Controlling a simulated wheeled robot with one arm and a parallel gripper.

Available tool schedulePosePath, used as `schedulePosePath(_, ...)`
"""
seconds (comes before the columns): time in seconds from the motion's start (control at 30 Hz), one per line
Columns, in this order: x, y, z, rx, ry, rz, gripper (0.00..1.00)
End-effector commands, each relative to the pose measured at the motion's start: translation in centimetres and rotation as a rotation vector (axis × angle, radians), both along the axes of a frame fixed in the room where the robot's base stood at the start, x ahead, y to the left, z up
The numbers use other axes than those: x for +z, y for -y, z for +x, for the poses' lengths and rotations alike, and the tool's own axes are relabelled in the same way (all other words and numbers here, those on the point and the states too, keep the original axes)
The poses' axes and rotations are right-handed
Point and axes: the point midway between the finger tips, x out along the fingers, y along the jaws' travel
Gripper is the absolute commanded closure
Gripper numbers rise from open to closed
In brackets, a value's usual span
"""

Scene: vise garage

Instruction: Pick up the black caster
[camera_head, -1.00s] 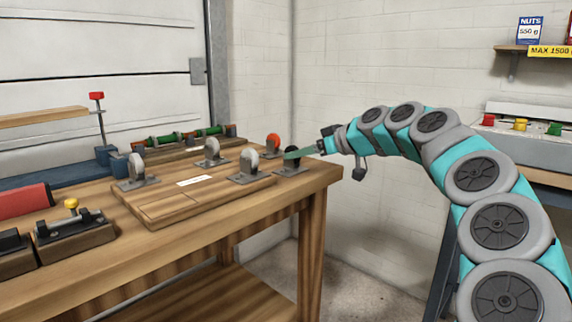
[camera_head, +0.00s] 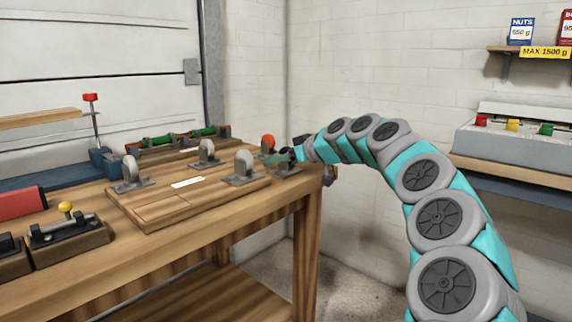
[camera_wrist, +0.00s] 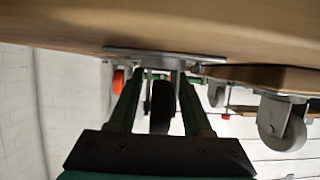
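The black caster (camera_wrist: 161,105) stands at the right end of the wooden bench (camera_head: 240,217), its base plate flat on the top. In the wrist view, which is upside down, its dark wheel sits between the two green fingers of my gripper (camera_wrist: 161,96). A gap shows on each side of the wheel, so the fingers are open around it and not clamped. In the head view my gripper (camera_head: 279,158) reaches in from the right, low over the bench corner, and partly hides the caster.
Grey-wheeled casters (camera_head: 244,165) stand on a wooden board (camera_head: 190,203) just left of my gripper. An orange-wheeled caster (camera_head: 268,143) stands close behind. A yellow-knobbed clamp (camera_head: 66,226) is at front left. A scale-like bench unit (camera_head: 510,141) and a shelf (camera_head: 523,50) are at right.

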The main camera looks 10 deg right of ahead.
Motion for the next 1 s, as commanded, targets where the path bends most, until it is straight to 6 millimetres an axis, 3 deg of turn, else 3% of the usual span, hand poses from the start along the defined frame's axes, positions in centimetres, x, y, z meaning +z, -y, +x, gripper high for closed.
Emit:
schedulePosePath(0.07,0.00,0.02,0.00,0.000,0.000,0.000,0.61)
schedulePosePath(0.4,0.00,0.03,-0.01,0.000,0.000,0.000,0.99)
schedulePosePath(1.0,0.03,0.03,0.00,0.000,0.000,0.000,1.00)
